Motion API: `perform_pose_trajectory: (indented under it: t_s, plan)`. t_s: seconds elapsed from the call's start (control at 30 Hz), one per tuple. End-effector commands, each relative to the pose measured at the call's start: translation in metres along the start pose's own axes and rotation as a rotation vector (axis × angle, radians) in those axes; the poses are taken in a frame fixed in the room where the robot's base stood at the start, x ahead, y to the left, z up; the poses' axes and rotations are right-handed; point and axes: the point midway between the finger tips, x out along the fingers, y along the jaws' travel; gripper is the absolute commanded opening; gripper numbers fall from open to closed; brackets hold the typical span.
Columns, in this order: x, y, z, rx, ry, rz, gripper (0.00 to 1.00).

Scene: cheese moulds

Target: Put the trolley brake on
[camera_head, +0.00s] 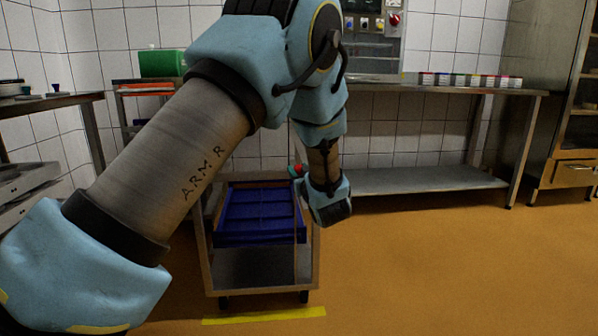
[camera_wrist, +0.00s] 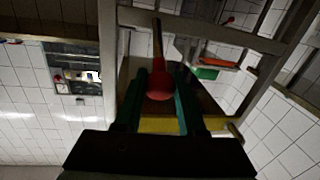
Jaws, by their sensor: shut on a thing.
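The trolley (camera_head: 315,262) is a metal-framed cart on dark wheels, standing in front of the back table. A blue crate (camera_head: 258,236) sits on it. A red ball knob (camera_head: 298,170) shows at the trolley's upper right corner. In the wrist view the red knob (camera_wrist: 160,86) sits on a thin brown lever (camera_wrist: 157,40) running toward the top of the picture. My gripper (camera_head: 299,172) reaches the knob from the right. Its green fingers (camera_wrist: 160,98) are on either side of the knob, shut on it. The lever's lower part is hidden in the head view.
A yellow floor strip (camera_head: 265,315) lies just in front of the trolley. A long steel table (camera_head: 430,180) stands behind on the right. A green box (camera_head: 162,63) is on a stand at the back left. The orange floor on the right is clear.

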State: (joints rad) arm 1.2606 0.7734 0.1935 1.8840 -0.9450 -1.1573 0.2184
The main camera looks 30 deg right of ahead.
Motion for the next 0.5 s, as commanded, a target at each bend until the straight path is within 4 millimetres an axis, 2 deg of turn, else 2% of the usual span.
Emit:
perform_pose_trajectory:
  t_s: [0.03,0.1,0.5]
  plan:
    - [0.0,-0.0002,0.0,0.0,0.0,-0.001,0.08]
    - [-0.0001,-0.0002,0.0,0.0,0.0,-0.001,0.0]
    - [-0.0001,-0.0003,0.0001,0.0,0.0,-0.001,0.0]
